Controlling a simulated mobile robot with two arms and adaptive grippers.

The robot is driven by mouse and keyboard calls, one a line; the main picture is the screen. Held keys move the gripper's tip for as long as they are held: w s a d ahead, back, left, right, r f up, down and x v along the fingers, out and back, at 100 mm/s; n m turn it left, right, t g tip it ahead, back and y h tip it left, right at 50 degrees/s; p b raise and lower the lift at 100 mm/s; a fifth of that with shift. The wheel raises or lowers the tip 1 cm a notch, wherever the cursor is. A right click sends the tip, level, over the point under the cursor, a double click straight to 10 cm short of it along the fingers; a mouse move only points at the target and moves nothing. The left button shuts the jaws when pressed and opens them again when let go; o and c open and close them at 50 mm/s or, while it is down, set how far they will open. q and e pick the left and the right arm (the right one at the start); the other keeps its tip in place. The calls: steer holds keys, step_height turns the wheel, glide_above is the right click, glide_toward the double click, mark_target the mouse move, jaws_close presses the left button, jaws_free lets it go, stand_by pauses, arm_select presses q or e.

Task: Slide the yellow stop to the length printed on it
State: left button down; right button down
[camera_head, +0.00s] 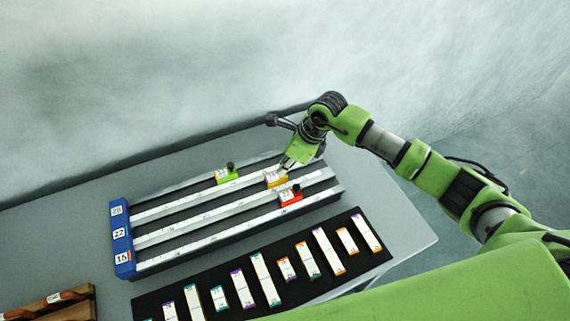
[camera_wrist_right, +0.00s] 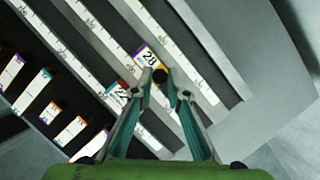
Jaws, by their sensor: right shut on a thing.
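The yellow stop (camera_head: 277,180) sits on the middle rail of the ruled rack (camera_head: 180,229), toward its right end. In the right wrist view the yellow stop (camera_wrist_right: 145,54) carries a label reading 28 and has a black knob (camera_wrist_right: 160,75). My right gripper (camera_head: 285,166) is over the yellow stop, and in the right wrist view its fingertips (camera_wrist_right: 160,80) are shut on the knob. The exact contact is partly hidden by the fingers. The scale mark beside the stop is too small to read. My left gripper is not in view.
A green stop (camera_head: 227,175) is on the far rail and a red stop (camera_head: 291,195) on the near rail, close to the yellow one. A blue end block (camera_head: 122,238) closes the rack's left end. A black mat (camera_head: 345,218) with several labelled strips lies in front.

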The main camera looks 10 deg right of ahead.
steer(key=a, duration=0.3)
steer(key=s+a+b, duration=0.1)
steer(key=a, duration=0.2)
steer(key=s+a+b, duration=0.1)
steer(key=a, duration=0.2)
steer(key=shift+a, duration=0.25)
steer(key=shift+d, duration=0.1)
steer(key=c, duration=2)
jaws_free()
steer(key=shift+d, duration=0.1)
steer(key=shift+w, duration=0.1)
steer(key=shift+d, duration=0.1)
steer(key=shift+d+r, duration=0.1)
steer(key=shift+r, duration=0.05)
steer(key=v, duration=1.1)
steer(key=shift+r, duration=0.35)
steer(key=shift+s+f, duration=0.1)
steer(key=shift+s, duration=0.2)
